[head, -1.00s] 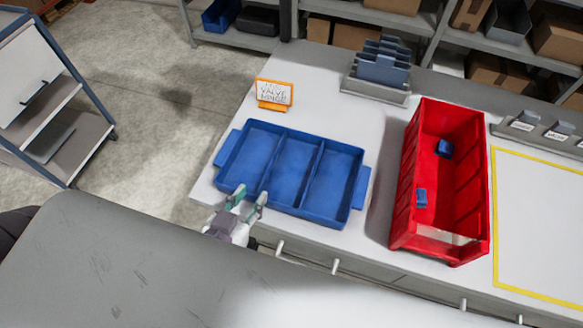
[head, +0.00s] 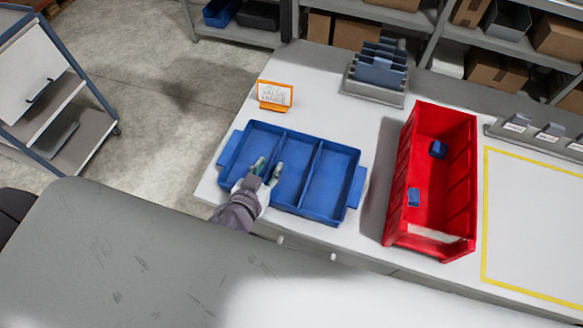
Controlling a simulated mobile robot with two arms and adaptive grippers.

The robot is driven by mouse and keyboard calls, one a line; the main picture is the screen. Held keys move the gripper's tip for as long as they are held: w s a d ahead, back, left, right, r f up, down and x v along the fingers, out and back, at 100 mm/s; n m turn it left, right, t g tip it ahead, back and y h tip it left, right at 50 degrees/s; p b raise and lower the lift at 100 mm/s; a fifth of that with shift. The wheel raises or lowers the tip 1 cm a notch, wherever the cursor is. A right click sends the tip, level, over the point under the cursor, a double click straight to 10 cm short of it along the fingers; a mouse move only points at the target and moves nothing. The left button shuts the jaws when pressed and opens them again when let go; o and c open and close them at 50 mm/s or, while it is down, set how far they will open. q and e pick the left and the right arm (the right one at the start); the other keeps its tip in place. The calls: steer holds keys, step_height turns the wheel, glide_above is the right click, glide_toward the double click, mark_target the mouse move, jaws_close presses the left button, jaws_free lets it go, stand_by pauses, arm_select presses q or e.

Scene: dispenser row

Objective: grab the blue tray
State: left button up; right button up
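The blue tray (head: 330,186) lies on the light table, with three empty-looking compartments and a tab handle at each end. My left gripper (head: 267,170) is over the tray's near side, around the divider between its left and middle compartments. Its two fingers are apart with nothing seen between them. I cannot tell whether it touches the tray. My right gripper is not in the view.
A red bin (head: 432,185) holding two small blue pieces stands right of the tray. An orange-framed sign (head: 275,95) stands behind the tray. A grey holder with blue-grey plates (head: 377,75) is at the back. A yellow-outlined area (head: 535,220) lies right, clear.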

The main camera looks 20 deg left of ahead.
arm_select(q)
jaws_close()
steer(key=shift+r, duration=0.2)
